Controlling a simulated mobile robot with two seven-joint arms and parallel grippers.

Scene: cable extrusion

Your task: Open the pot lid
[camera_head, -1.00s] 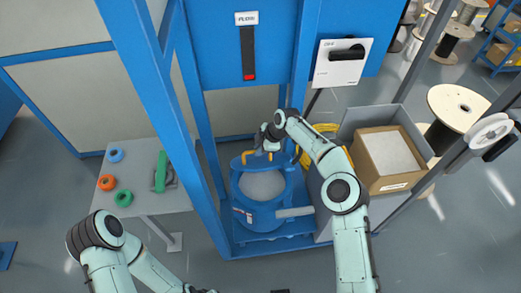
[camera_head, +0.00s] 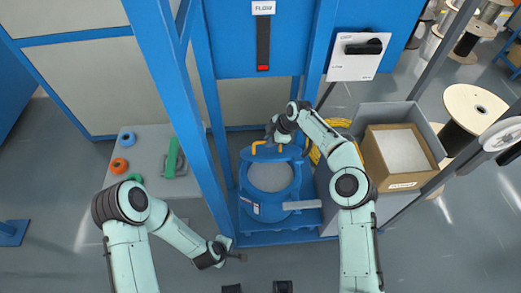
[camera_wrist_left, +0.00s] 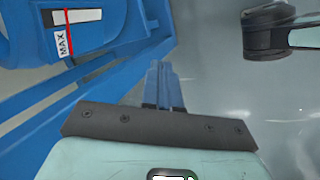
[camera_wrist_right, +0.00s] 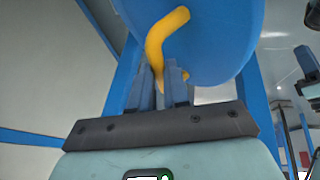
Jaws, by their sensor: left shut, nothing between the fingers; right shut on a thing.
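The blue pot (camera_head: 262,208) stands inside the blue frame, its round mouth showing a grey surface. Its blue lid (camera_wrist_right: 215,45) is swung up at the back of the mouth, with a bent yellow handle (camera_wrist_right: 165,32) that also shows in the head view (camera_head: 268,147). My right gripper (camera_wrist_right: 163,82) is shut on the yellow handle; its fingertips are hard to make out in the head view. My left gripper (camera_head: 241,257) is shut and empty, low in front of the pot. In the left wrist view, the pot's MAX label (camera_wrist_left: 65,42) shows.
A blue frame post (camera_head: 180,105) stands between my left arm and the pot. A grey table (camera_head: 150,157) with coloured rings and a green item is at left. A grey bin with a cardboard box (camera_head: 398,160) stands to the pot's right.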

